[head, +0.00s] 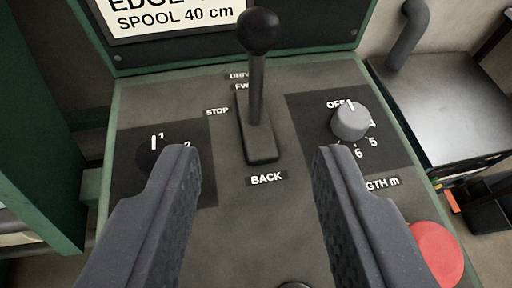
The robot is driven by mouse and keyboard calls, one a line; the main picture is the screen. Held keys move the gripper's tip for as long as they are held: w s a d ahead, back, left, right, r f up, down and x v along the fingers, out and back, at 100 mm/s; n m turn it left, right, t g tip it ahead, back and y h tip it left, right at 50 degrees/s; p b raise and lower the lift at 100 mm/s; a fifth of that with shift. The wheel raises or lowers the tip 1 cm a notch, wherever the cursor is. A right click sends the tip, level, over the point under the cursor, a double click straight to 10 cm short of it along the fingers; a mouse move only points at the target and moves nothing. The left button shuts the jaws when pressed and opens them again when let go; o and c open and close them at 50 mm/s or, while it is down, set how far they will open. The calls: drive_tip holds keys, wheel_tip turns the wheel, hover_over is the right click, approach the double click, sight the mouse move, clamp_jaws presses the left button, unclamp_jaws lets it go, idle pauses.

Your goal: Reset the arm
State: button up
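My gripper (256,165) is open, with its two dark grey fingers reaching in from the bottom of the head view. Nothing is between the fingertips. Beyond them stands a black lever with a round knob (257,32) on a control panel (230,235). The lever rises from a slot plate, with the labels "STOP" and "BACK" near it. I cannot tell whether the fingers touch the panel.
A grey dial (350,121) marked "OFF" and numbers is at the right, close to the right fingertip. A black dial (155,153) is partly hidden behind the left finger. A red button (436,252) is at the lower right. A sign (170,17) stands behind.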

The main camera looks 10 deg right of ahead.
wheel_tip(320, 180, up, 19)
drive_tip(key=a+n+t+y, duration=0.1)
drive_tip(key=a+y, duration=0.1)
drive_tip(key=s+d+r+t, duration=0.1)
drive_tip(key=s+d+r, duration=0.1)
drive_tip(key=r, duration=0.5)
drive_tip(key=s+d+r+n, duration=0.1)
drive_tip(key=s+d+r, duration=0.2)
drive_tip(key=r, duration=0.4)
drive_tip(key=shift+s+d+r+t+y, duration=0.3)
drive_tip(key=shift+d+r+t, duration=0.1)
drive_tip(key=shift+d, duration=0.3)
drive_tip(key=shift+a, duration=0.1)
